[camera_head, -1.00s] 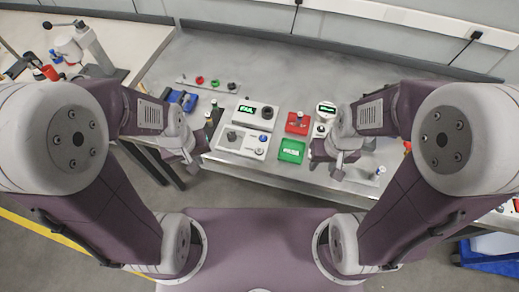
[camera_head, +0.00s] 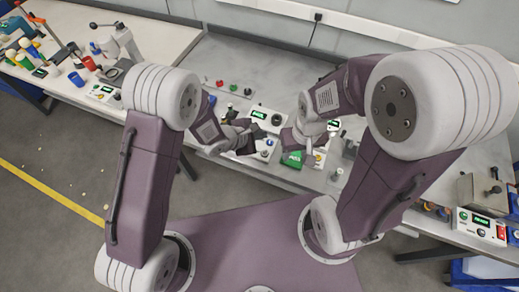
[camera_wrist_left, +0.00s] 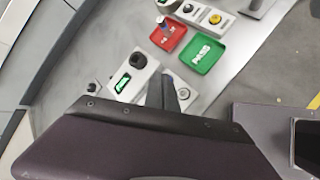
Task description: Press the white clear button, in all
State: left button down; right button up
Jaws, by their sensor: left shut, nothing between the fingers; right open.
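A white unit with a green display (camera_head: 258,115) stands on the bench; it also shows in the left wrist view (camera_wrist_left: 122,84), with a black knob. Next to it is a lower white panel (camera_head: 264,155) with small buttons, partly hidden by my left gripper. In the left wrist view a pale round button (camera_wrist_left: 183,93) shows on this panel beside my fingers. I cannot read its label. My left gripper (camera_head: 250,134) is shut and empty, its dark fingers (camera_wrist_left: 169,94) over the panel; contact cannot be told. My right gripper (camera_head: 292,150) is open, near the green tray.
The green PASS tray (camera_head: 292,160) lies right of the panel; a red tray (camera_wrist_left: 169,33) shows in the left wrist view. Another bench (camera_head: 150,35) with parts is at the left. A metal box (camera_head: 481,191) stands far right.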

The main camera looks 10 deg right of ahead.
pick_arm(q)
jog(key=shift+s+d, duration=0.3)
jog(key=b, duration=0.9)
send_over(263, 155)
notch_tip(263, 155, down, 8)
jog(key=shift+w, duration=0.1)
jog(key=shift+f, duration=0.45)
dwell(1.2)
